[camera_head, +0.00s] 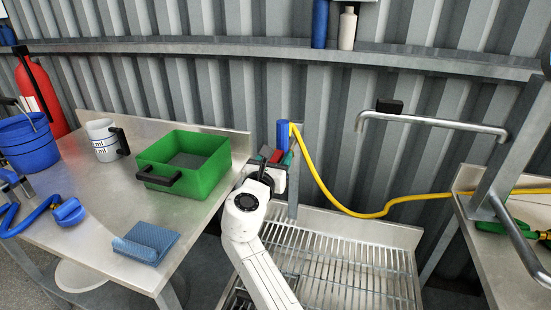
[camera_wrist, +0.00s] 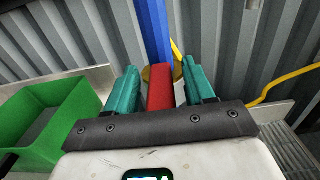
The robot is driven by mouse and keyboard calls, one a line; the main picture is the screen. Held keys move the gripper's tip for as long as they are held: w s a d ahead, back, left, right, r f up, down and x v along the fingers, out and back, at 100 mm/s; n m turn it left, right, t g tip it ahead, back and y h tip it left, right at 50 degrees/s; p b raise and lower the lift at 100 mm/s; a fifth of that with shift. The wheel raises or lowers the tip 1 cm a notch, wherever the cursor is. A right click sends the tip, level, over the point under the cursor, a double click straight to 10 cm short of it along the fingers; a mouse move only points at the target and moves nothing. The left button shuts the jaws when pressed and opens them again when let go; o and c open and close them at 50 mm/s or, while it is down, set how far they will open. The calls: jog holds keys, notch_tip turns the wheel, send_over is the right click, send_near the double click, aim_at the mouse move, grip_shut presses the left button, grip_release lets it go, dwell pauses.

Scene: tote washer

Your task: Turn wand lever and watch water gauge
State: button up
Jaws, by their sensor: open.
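A blue upright wand (camera_head: 283,133) with a yellow hose (camera_head: 318,178) at its top stands beyond my gripper (camera_head: 275,158). It also shows in the wrist view (camera_wrist: 155,30). A red lever (camera_wrist: 160,88) lies between my gripper's two teal fingers (camera_wrist: 160,72) in the wrist view. The fingers are open, one on each side of the lever, with narrow gaps. In the head view, the lever is small and partly hidden by my wrist. I cannot make out a water gauge in either view.
A green tote (camera_head: 184,165) with a black handle stands on the left steel table, near a measuring jug (camera_head: 103,141) and a blue cloth (camera_head: 147,242). A slatted rack (camera_head: 345,258) lies right of my arm. A bent pipe (camera_head: 435,121) crosses at the right.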

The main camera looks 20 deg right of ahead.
jog(key=shift+c, duration=0.2)
grip_shut()
dwell(0.4)
